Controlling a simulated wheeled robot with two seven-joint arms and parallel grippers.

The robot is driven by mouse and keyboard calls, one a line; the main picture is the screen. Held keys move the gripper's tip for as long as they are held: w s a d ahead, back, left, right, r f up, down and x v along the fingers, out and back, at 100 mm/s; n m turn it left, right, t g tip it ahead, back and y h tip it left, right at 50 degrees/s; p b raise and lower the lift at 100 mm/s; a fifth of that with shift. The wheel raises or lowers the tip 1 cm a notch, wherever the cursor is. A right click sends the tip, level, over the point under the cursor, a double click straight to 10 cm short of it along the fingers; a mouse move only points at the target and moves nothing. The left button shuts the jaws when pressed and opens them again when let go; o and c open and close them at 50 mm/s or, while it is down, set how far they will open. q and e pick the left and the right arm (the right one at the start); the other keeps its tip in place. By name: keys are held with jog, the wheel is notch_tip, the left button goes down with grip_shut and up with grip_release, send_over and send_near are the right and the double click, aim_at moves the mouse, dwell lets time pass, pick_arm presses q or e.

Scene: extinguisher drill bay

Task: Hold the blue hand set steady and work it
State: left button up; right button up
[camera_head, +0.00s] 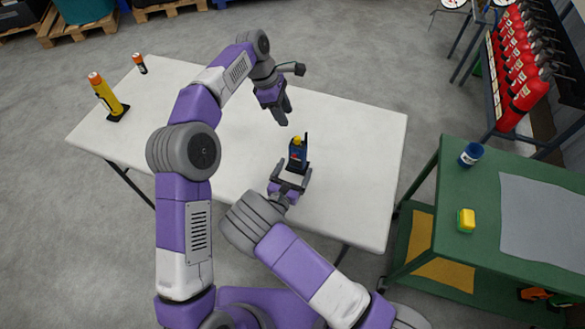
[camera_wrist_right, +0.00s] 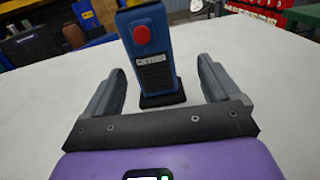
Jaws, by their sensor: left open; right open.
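The blue hand set (camera_head: 297,158) stands upright on the white table, with a yellow top part and a dark aerial. In the right wrist view the hand set (camera_wrist_right: 151,55) shows a red button above a white label and a dark ribbed grille, on a black base. My right gripper (camera_head: 290,173) is open just in front of it. Its two fingers point toward the hand set's sides, and the hand set stands slightly beyond and between them. My left gripper (camera_head: 286,115) is open and empty, above the table beyond the hand set.
A green bench (camera_head: 455,190) on the right holds a blue cup-like item (camera_head: 470,155) and a yellow block (camera_head: 466,220). The white table's (camera_head: 362,150) right part is clear.

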aim_at(300, 151)
jog(key=shift+w+a+r+n, duration=0.15)
jog(key=shift+w+a+n, duration=0.1)
jog(key=shift+w+n, duration=0.1)
jog(key=shift+w, duration=0.35)
jog(key=x, duration=0.6)
jog(key=shift+w+d, duration=0.15)
jog(key=shift+w, duration=0.2)
